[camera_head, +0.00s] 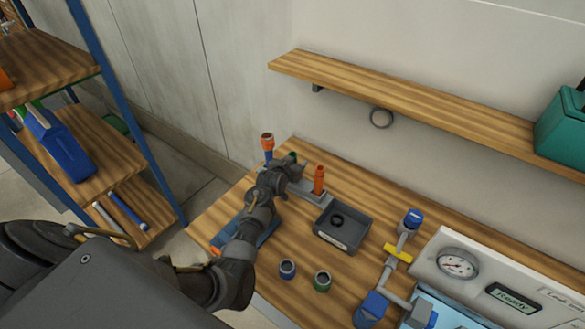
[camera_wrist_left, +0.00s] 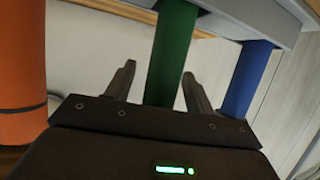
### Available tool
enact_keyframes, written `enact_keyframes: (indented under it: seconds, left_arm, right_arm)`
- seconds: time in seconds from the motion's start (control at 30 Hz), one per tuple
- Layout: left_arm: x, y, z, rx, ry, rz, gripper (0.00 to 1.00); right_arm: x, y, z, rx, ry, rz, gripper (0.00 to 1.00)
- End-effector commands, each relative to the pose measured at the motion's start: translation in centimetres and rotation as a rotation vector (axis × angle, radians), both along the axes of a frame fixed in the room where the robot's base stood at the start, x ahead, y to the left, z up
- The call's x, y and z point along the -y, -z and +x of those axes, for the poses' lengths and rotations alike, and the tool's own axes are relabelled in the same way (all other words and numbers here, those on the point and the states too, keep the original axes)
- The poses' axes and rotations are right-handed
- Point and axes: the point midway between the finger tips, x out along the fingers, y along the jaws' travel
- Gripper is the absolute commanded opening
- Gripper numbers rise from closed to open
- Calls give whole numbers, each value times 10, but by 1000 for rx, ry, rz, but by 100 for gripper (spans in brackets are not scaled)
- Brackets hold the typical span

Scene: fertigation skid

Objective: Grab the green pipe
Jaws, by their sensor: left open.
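The green pipe stands in a grey rack (camera_head: 308,192) on the wooden bench, and only its top (camera_head: 292,156) shows past my left gripper (camera_head: 284,172) in the head view. In the left wrist view the green pipe (camera_wrist_left: 172,50) runs between the two spread fingers of my left gripper (camera_wrist_left: 159,69). The jaws are open, and I cannot tell whether either finger touches the pipe. An orange pipe (camera_head: 319,180) and a blue pipe with an orange top (camera_head: 267,147) stand on either side of it. My right gripper is not in view.
A dark tray (camera_head: 341,237) holding a black ring sits right of the rack. Two small cups, blue-rimmed (camera_head: 288,269) and green-rimmed (camera_head: 322,281), stand in front. Grey piping (camera_head: 393,270) and a gauge panel (camera_head: 457,263) are further right. A wall shelf (camera_head: 400,98) overhangs the bench.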

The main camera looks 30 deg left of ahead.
Motion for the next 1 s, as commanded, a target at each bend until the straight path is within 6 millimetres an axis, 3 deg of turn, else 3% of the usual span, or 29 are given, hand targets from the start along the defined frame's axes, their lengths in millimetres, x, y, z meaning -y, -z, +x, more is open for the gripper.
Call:
enact_keyframes:
  seconds: [0.3, 0.67, 1.0]
  left_arm:
    - [-1, 2, 3, 1, -1, 0, 54]
    - [-1, 2, 3, 0, 0, 0, 8]
    - [-1, -1, 3, 1, 0, 0, 6]
  right_arm:
    - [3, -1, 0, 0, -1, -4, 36]
    - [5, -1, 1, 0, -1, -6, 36]
    - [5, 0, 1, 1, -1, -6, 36]
